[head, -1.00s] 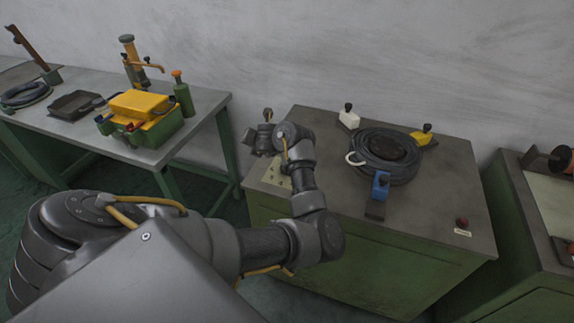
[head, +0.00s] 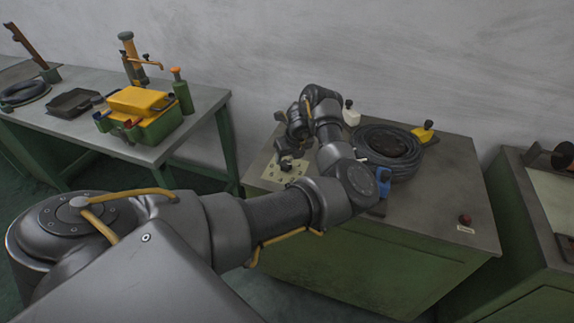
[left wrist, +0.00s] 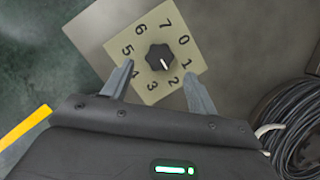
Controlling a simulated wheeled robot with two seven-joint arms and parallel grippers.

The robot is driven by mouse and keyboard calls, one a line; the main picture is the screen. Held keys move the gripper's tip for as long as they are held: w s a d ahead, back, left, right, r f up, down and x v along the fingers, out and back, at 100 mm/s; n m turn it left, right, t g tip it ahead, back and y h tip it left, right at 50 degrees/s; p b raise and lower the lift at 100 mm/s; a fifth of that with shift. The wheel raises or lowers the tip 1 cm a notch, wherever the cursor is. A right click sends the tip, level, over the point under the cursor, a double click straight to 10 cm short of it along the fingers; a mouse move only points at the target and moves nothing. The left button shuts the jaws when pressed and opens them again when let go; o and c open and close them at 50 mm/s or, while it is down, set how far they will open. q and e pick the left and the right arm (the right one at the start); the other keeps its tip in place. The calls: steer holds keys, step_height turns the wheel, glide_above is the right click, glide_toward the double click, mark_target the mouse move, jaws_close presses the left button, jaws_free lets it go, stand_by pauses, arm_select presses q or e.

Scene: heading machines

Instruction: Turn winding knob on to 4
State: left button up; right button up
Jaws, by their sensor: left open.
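The winding knob (left wrist: 160,58) is a small black knob at the centre of a cream dial plate (left wrist: 150,95) numbered 0 to 7. Its white mark points to the lower right in the left wrist view, roughly towards the 2. My left gripper (left wrist: 157,80) is open above the plate, with one finger near the 4 and the other beside the 1 and 2. The fingers appear apart from the knob. In the head view the plate (head: 271,174) is at the left of the green machine's top, and my left gripper (head: 286,163) partly covers it. My right gripper is not in view.
A black cable coil (head: 402,152) lies on the machine top (head: 440,190), with a yellow block (head: 423,134), a white block (head: 351,116) and a blue block (head: 384,182) around it. A red button (head: 465,219) is at front right. A workbench (head: 205,105) stands left.

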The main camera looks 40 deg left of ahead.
mark_target(286, 163)
arm_select(q)
steer(key=x, duration=0.4)
steer(key=shift+a, duration=0.15)
steer(key=shift+w+a+f, duration=0.1)
steer(key=shift+w+f, duration=0.05)
steer(key=shift+f, duration=0.35)
steer(key=c, duration=1)
